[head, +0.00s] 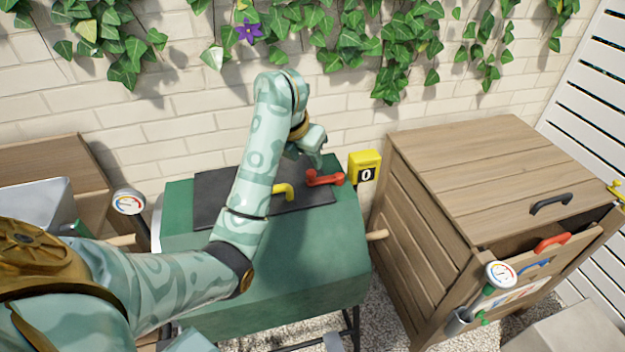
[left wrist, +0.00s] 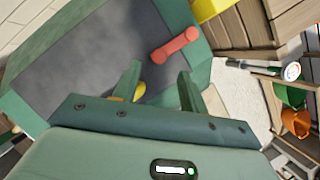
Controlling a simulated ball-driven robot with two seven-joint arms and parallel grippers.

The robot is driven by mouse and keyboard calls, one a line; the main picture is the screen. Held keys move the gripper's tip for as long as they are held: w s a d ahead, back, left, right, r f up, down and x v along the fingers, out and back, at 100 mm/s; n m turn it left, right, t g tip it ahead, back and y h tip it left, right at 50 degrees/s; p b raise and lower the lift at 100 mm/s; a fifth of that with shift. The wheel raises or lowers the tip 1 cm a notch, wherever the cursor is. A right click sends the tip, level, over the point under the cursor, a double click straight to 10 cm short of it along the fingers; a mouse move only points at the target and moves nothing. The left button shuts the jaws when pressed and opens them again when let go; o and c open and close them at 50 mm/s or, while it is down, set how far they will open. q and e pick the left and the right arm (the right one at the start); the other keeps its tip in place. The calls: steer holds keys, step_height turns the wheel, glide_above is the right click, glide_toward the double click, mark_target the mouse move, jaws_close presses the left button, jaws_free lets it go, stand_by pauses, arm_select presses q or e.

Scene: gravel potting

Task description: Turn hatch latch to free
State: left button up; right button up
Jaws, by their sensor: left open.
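The green bin (head: 290,270) has a dark hatch (head: 225,200) on its top. A red lever (head: 325,178) sits at the hatch's right edge, and a yellow bent handle (head: 284,190) sits left of it. Which one is the latch is not labelled. My left gripper (head: 316,160) is just above and behind the red lever. In the left wrist view my left gripper (left wrist: 160,88) has its fingers apart with nothing held. The red lever (left wrist: 175,45) lies beyond the fingertips, apart from them. The yellow handle (left wrist: 139,91) is partly hidden by a finger. My right gripper is out of view.
A yellow box marked 0 (head: 364,166) stands right of the hatch, near the brick wall (head: 160,100). A wooden cabinet (head: 480,170) with a partly open drawer is at right. A gauge (head: 129,202) stands at the bin's left. Ivy (head: 400,40) hangs above.

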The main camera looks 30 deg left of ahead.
mark_target(311, 172)
arm_select(q)
steer(key=b+x, duration=0.2)
steer(key=x, duration=0.3)
steer(key=shift+w+f, duration=0.15)
steer(key=shift+f, duration=0.25)
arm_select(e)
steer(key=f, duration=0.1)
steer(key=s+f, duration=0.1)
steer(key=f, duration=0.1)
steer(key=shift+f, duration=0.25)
arm_select(q)
jaws_close()
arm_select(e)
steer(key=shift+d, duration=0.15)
